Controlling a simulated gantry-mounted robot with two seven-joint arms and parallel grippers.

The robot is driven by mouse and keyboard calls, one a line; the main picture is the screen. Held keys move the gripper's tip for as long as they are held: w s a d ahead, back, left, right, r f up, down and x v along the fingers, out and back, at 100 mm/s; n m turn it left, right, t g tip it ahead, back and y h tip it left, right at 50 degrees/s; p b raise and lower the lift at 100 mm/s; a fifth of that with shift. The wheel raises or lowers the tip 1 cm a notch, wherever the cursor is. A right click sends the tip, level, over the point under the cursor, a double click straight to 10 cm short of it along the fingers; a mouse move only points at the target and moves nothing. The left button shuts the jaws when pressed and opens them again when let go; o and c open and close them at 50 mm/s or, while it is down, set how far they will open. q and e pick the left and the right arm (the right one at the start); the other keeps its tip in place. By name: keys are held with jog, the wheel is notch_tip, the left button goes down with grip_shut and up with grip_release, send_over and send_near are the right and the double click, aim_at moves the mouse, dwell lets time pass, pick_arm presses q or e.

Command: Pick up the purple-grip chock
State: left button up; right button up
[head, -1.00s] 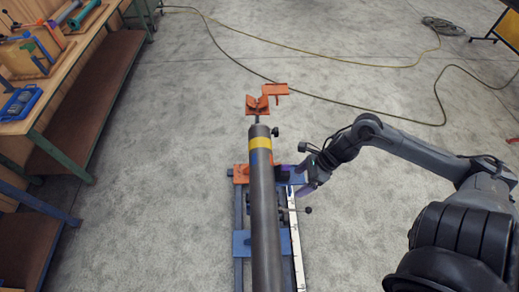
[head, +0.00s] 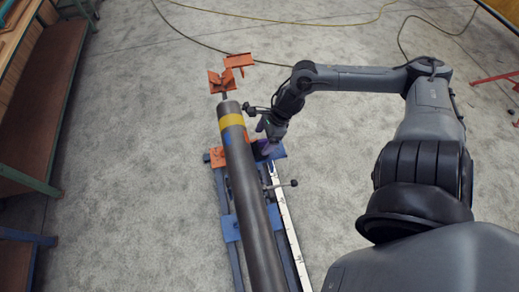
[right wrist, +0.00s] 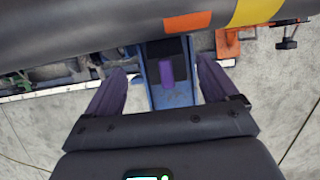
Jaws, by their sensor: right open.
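The chock's purple grip (right wrist: 167,74) shows in the right wrist view. It sticks out from a dark block on a blue bracket, beside the grey pipe (right wrist: 110,28). My right gripper (right wrist: 161,65) is open, with one finger on either side of the grip and visible gaps between. In the head view my right gripper (head: 266,140) is at the right side of the pipe (head: 246,185), near its far end, and largely covers the chock. My left gripper is not in view.
The pipe lies along a blue stand (head: 229,228) with orange supports (head: 221,82) at its far end. A workbench (head: 45,110) stands at the left. Open floor surrounds the stand.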

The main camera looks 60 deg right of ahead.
aim_at(261, 140)
jog(key=shift+w+f, duration=0.25)
jog(key=shift+f, duration=0.25)
jog(key=shift+b+x, duration=0.85)
jog(key=shift+x, duration=1.35)
jog(key=shift+w+d, duration=0.1)
jog(key=shift+d, duration=0.05)
jog(key=c, duration=1.2)
jog(key=shift+d+r, duration=0.1)
jog(key=shift+r, duration=0.05)
